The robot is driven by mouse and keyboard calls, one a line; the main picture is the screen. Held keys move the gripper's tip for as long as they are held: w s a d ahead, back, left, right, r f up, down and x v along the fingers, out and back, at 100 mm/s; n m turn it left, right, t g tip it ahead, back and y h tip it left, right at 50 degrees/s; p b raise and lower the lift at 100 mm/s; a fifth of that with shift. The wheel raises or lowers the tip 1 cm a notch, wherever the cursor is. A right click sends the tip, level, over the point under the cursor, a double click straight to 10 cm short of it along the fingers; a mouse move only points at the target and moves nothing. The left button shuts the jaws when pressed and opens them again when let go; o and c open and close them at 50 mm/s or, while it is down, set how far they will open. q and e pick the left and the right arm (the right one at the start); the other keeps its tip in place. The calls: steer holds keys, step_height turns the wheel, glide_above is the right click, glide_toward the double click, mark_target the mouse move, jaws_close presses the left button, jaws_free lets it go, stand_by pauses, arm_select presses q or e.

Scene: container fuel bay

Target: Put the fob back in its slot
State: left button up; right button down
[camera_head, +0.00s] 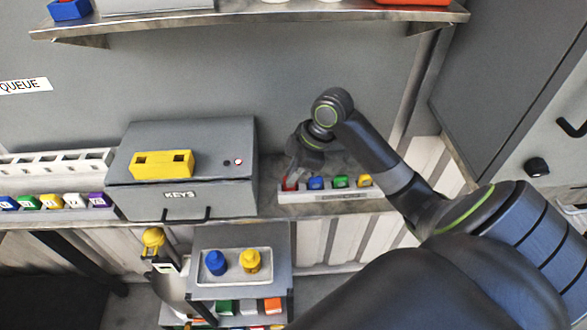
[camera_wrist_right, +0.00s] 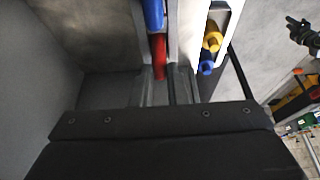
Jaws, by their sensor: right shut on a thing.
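The red fob (camera_head: 290,184) is at the left end of a light grey rack (camera_head: 330,196) on the shelf. My right gripper (camera_head: 294,172) reaches down to it and is shut on it. In the right wrist view the red fob (camera_wrist_right: 160,58) shows at the fingertips of my right gripper (camera_wrist_right: 166,80). Blue (camera_head: 316,183), green (camera_head: 340,182) and yellow (camera_head: 364,181) fobs stand in the rack to the right. I cannot tell how deep the red fob sits, as its lower part is hidden.
A grey KEYS box (camera_head: 187,200) with a yellow block (camera_head: 162,164) on it stands close left of the rack. A white rack (camera_head: 55,162) and coloured blocks are farther left. Below, a tray (camera_head: 232,278) holds a blue and a yellow piece. An upper shelf (camera_head: 250,18) overhangs.

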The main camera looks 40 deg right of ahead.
steer(key=shift+f, duration=0.2)
stand_by(0.3)
steer(key=c, duration=1.3)
jaws_free()
steer(key=shift+c, duration=0.2)
steer(key=shift+r+p, duration=0.1)
steer(key=shift+p, duration=0.2)
steer(key=p+v, duration=0.7)
steer(key=shift+r, duration=0.1)
